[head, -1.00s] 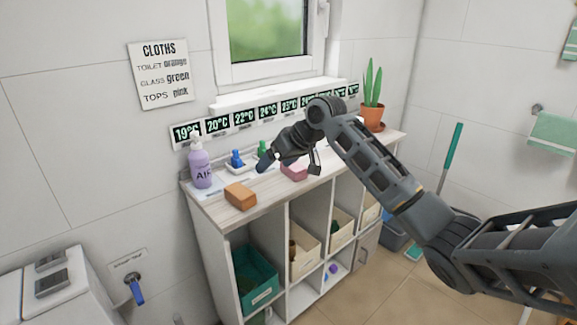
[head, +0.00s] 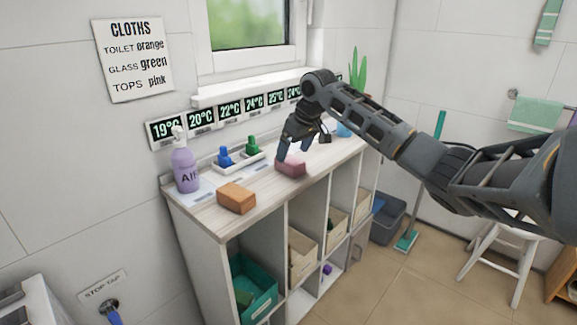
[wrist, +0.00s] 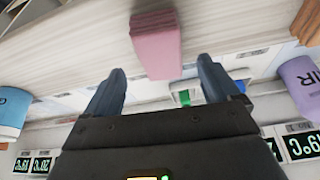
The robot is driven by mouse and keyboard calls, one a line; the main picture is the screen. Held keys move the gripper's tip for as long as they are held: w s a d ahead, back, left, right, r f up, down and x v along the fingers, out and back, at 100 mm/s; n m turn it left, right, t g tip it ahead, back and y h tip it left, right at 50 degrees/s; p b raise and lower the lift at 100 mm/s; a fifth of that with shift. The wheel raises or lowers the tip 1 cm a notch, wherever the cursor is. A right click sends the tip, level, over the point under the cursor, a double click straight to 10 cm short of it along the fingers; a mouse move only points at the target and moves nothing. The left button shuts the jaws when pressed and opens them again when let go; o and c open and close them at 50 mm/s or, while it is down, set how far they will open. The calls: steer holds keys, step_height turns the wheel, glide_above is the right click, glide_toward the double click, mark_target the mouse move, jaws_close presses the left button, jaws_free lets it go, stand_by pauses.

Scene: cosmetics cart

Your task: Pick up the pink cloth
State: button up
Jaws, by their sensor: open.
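The pink cloth (head: 291,167) is a folded block on the wooden top of the shelf unit, near its front edge. In the wrist view the pink cloth (wrist: 157,46) lies ahead of the fingertips, between their lines. My gripper (head: 296,147) points down just above and behind the cloth in the head view. Its two blue-grey fingers are spread and empty in the wrist view (wrist: 161,75). I cannot tell whether a finger touches the cloth. The orange cloth (head: 237,198) lies to the left on the same top.
A purple spray bottle (head: 186,168) stands at the left end of the top. A white tray (head: 240,165) with blue and green bottles stands behind the cloth. A blue-labelled container (wrist: 12,110) shows in the wrist view. The wall sign (head: 135,60) reads "tops pink".

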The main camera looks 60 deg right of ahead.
mark_target(290, 158)
steer(key=x, duration=0.5)
steer(key=shift+c, duration=0.3)
steer(key=shift+s, duration=0.1)
steer(key=c, duration=1)
steer(key=shift+r, duration=0.1)
steer(key=shift+r, duration=0.55)
step_height(290, 158, up, 3)
steer(key=s+d+r, duration=0.1)
steer(key=s+r, duration=0.1)
steer(key=s, duration=0.1)
steer(key=s+d+r, duration=0.2)
steer(key=s, duration=0.2)
steer(key=s+d+r+b, duration=0.1)
steer(key=s+d+r, duration=0.1)
steer(key=s, duration=0.1)
steer(key=shift+s+d+r, duration=0.15)
steer(key=shift+s+r, duration=0.05)
steer(key=shift+r, duration=0.2)
